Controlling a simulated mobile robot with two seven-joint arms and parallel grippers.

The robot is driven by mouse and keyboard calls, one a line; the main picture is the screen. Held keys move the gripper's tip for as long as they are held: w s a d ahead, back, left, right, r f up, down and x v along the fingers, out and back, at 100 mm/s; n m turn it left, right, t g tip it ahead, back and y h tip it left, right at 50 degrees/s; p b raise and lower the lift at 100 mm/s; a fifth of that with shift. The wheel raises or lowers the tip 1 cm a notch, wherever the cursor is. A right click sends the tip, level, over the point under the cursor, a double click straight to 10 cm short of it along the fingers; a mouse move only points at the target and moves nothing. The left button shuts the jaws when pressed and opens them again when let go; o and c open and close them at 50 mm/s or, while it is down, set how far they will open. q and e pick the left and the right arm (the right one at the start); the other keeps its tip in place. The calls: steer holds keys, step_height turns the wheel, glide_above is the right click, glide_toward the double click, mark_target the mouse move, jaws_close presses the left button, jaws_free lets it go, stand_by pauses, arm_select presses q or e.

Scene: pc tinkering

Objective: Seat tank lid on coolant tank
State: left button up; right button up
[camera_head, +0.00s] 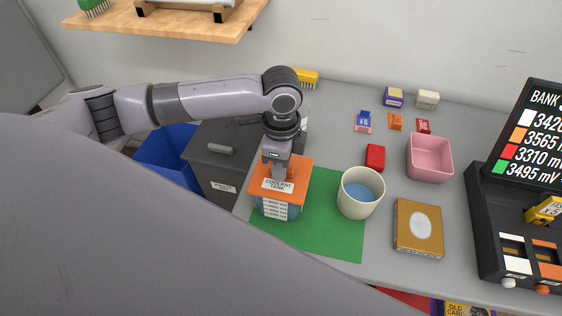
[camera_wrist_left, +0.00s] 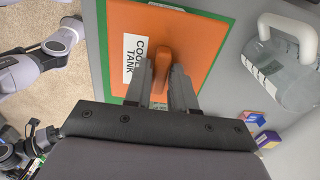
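The orange tank lid (camera_head: 297,168) carries a white "COOLANT TANK" label and a raised orange handle (camera_wrist_left: 163,66). It lies flat over the coolant tank (camera_head: 295,211), a bluish box with a printed white label on its front, standing at the green mat's left side. I cannot tell whether the lid is fully down on the rim. My left gripper (camera_head: 279,176) points down from above, its fingers closed on both sides of the handle. In the left wrist view the gripper (camera_wrist_left: 162,90) also shows around the handle, and the lid (camera_wrist_left: 205,42) hides the tank. My right gripper is not in view.
A cream cup (camera_head: 347,201) with blue liquid stands right of the tank on the green mat (camera_head: 325,238). A clear jug (camera_wrist_left: 280,72) with a white handle stands behind the lid. A yellow box (camera_head: 418,246), pink bin (camera_head: 429,175) and black display unit (camera_head: 483,235) are farther right.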

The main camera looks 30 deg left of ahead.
arm_select(q)
steer(key=shift+o, duration=0.2)
steer(key=o, duration=0.5)
steer(key=shift+r, duration=0.1)
steer(key=shift+r+p, duration=0.5)
steer(key=shift+r, duration=3.4)
